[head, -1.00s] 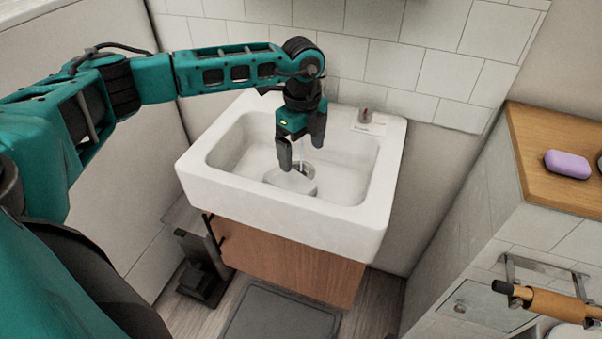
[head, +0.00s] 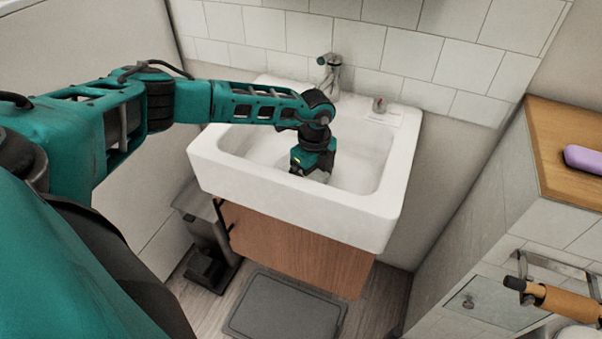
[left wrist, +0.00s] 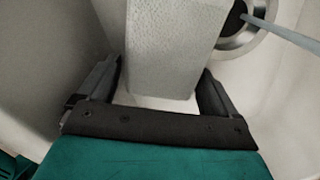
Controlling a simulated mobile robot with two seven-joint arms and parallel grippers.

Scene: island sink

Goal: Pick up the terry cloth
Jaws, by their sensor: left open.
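The terry cloth is a pale, folded block with a textured surface (left wrist: 165,50) in the left wrist view. It lies in the basin of the white sink (head: 290,195). My left gripper (head: 314,172) is down inside the basin, pointing downward. In the left wrist view my open left gripper (left wrist: 158,78) has one finger on each side of the cloth's near end. I cannot tell whether either finger touches it. In the head view my gripper and arm hide the cloth. My right gripper is not in view.
A metal faucet (head: 329,72) stands at the sink's back. The round drain (left wrist: 238,25) is beside the cloth, with a thin pale streak crossing it. A wooden counter (head: 560,150) with a purple bar (head: 585,160) is at right. The basin walls surround my gripper.

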